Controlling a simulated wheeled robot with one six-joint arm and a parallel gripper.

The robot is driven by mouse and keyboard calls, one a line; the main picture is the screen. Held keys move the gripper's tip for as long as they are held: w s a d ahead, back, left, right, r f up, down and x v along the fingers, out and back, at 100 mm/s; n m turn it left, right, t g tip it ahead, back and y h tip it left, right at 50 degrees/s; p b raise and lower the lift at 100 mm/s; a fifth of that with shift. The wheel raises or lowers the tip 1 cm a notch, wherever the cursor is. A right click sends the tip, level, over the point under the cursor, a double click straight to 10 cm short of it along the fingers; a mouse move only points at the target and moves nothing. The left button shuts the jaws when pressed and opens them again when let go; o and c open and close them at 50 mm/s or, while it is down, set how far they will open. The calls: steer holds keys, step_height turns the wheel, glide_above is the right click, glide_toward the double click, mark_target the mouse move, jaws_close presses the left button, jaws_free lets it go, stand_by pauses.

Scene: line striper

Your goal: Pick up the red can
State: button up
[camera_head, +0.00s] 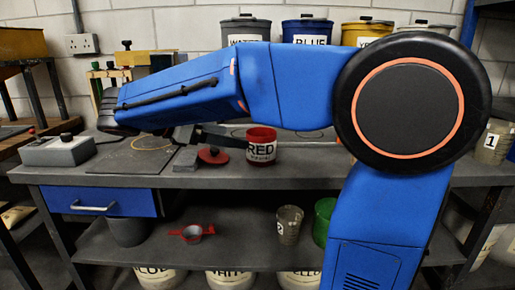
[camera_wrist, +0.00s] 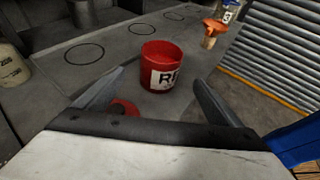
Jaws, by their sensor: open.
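The red can (camera_head: 262,146) stands upright on the grey workbench, with a white label reading RED. It is open at the top. In the wrist view the can (camera_wrist: 161,66) stands ahead of my gripper (camera_wrist: 160,92), roughly centred between the two spread fingers and apart from them. My gripper is open and empty. In the head view my blue arm hides most of it; a dark finger (camera_head: 222,140) shows beside the can.
A red lid with a dark knob (camera_head: 213,155) lies left of the can. A grey control box (camera_head: 58,151) sits at the bench's left. Marked circles (camera_wrist: 84,54) on the bench look empty.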

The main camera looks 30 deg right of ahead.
mark_target(271, 144)
steer(key=x, duration=1.5)
steer(key=shift+s+d, duration=0.1)
steer(key=shift+d, duration=0.3)
steer(key=shift+c, duration=0.4)
steer(key=c, duration=1.6)
